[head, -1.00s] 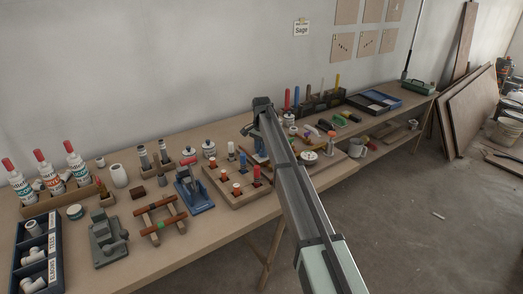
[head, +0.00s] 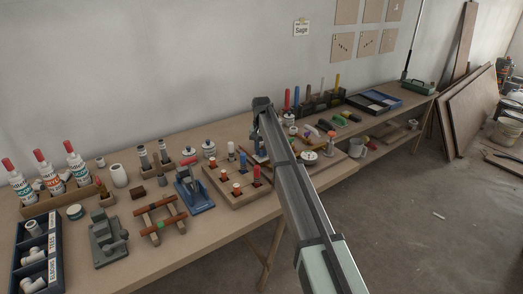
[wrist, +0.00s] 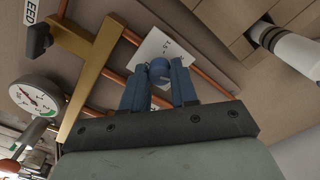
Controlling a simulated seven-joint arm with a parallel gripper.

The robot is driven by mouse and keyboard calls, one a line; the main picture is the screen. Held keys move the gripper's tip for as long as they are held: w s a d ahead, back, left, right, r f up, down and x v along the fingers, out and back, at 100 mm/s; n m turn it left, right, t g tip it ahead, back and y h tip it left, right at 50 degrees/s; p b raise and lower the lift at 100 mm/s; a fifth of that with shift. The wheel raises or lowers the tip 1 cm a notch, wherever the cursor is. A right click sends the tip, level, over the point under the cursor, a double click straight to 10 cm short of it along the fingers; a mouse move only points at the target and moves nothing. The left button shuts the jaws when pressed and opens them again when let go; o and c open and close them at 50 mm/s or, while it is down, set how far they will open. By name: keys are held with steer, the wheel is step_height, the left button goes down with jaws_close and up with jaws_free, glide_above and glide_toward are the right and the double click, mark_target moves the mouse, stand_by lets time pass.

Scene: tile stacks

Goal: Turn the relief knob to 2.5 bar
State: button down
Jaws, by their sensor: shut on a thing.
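In the wrist view, my gripper (wrist: 158,88) has its two blue fingers closed on the sides of the relief knob (wrist: 160,70), a small blue-grey round knob. The knob sits on a white scale plate (wrist: 151,46) with printed numbers, one looking like 1.5. The fingers hide part of the plate, and I cannot read where the knob points. A round pressure gauge (wrist: 36,97) with a white face and a green band shows at the left; its exact reading is unclear. In the head view, my gripper (head: 259,152) is low over the bench, mostly hidden by my arm.
In the head view, a peg board (head: 236,190) and a blue vise-like tool (head: 193,192) stand left of my arm.

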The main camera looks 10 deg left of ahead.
mark_target(262, 151)
steer(key=n, duration=0.5)
stand_by(0.6)
steer(key=c, duration=0.9)
jaws_free()
steer(key=shift+r, duration=0.1)
step_height(262, 151, up, 14)
steer(key=shift+f, duration=0.15)
